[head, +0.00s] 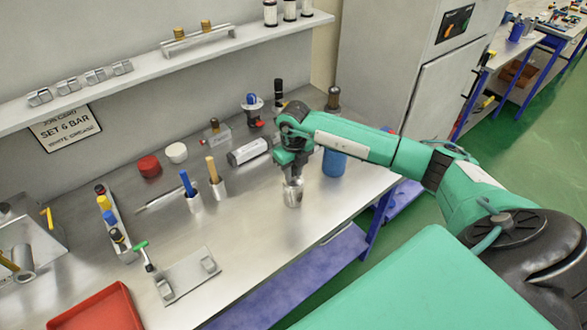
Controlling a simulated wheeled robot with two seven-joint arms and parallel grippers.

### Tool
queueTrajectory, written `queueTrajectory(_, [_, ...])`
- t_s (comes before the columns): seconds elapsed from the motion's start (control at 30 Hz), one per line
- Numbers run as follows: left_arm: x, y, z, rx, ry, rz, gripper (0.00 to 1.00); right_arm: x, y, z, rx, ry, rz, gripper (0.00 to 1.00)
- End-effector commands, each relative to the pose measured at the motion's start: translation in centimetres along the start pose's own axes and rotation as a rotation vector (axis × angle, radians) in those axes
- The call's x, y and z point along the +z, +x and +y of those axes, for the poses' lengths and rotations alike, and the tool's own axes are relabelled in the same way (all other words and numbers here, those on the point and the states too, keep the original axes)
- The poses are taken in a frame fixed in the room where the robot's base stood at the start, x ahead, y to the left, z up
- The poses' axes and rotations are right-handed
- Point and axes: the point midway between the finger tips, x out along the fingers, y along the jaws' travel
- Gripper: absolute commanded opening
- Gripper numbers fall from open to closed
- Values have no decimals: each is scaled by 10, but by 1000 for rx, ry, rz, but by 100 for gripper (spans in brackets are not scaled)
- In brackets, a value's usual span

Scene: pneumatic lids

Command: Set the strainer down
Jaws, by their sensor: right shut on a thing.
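My right gripper (292,172) points down over the right part of the metal bench. It is shut on a small silver cylindrical strainer (293,194), gripped at its upper end. The strainer looks upright. I cannot tell whether its base touches the bench top (255,225) or hangs just above it. My left gripper is not in view.
A blue cylinder (334,163) stands just right of the gripper. Left are two holders with a blue handle (187,182) and a tan handle (212,169). A metal fixture plate (187,276) and red tray (98,308) lie nearer. Bench around the strainer is clear.

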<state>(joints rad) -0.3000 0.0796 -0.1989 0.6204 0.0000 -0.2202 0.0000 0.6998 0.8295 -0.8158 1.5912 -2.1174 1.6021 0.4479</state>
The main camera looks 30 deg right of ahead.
Motion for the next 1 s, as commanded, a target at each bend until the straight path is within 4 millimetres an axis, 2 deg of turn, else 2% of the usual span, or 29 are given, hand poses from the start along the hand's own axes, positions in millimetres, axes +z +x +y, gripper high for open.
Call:
queueTrajectory(0.23, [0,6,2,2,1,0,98,0,5,0,0,0,0,0])
queueTrajectory(0.27, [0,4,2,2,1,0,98,0,3,0,0,0,0,33])
queueTrajectory(0.33, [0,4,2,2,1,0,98,0,3,0,0,0,0,47])
queueTrajectory(0.37, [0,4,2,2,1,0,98,0,3,0,0,0,1,49])
queueTrajectory(0.77, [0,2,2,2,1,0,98,0,-3,0,-1,0,-1,49])
queueTrajectory(0.87, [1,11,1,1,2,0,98,1,-18,-1,-2,-1,-4,49])
queueTrajectory(1.0, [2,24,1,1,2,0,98,1,-49,-1,-1,0,-5,49])
